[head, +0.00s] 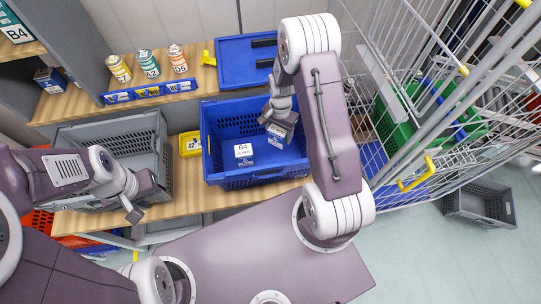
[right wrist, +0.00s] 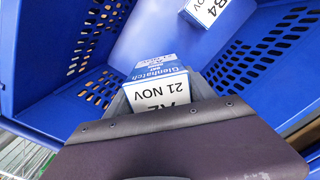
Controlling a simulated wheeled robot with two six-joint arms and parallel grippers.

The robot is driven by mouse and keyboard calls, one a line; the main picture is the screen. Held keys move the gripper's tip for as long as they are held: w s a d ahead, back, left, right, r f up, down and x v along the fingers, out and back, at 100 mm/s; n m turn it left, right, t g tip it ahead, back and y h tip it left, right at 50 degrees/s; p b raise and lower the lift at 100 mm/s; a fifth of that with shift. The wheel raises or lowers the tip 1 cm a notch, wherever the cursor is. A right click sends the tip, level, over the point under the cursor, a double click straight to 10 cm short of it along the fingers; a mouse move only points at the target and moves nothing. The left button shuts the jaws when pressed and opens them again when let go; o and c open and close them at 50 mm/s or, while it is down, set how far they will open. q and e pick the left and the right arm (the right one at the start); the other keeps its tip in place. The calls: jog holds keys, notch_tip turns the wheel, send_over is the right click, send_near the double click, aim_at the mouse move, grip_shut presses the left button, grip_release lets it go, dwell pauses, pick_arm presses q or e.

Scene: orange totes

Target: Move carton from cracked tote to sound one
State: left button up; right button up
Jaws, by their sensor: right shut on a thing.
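My right gripper (head: 279,118) is shut on a white and blue carton (head: 276,138), inside the blue tote (head: 212,160). In the right wrist view the carton (right wrist: 160,90) reads "Glenhatch", "A2" and "21 NOV", and the gripper (right wrist: 165,100) hides its near part. A second carton (head: 243,154), marked B4, stands to the left on the tote floor; its corner shows in the right wrist view (right wrist: 208,10). A grey tote (head: 155,125) sits at the left and looks empty. No crack is clear on either tote. My left gripper (head: 133,213) is near the grey tote's front; its jaws are unclear.
A yellow A2 card (head: 190,144) stands between the totes. Behind are a blue lid-like panel (head: 245,62), a blue label rail (head: 150,92) and several small tubs (head: 149,64). A wire cage trolley (head: 430,100) stands close on the right.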

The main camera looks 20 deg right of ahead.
jog(key=shift+s+f+m, duration=0.1)
jog(key=shift+f+m, duration=0.3)
jog(key=shift+f, duration=0.05)
jog(key=f, duration=0.6)
jog(key=shift+d+p, duration=0.25)
jog(key=shift+p, duration=0.1)
jog(key=shift+a+f, duration=0.1)
jog(key=shift+f, duration=0.15)
notch_tip(320, 180, down, 3)
jog(key=shift+w+f, duration=0.2)
jog(key=shift+f, duration=0.2)
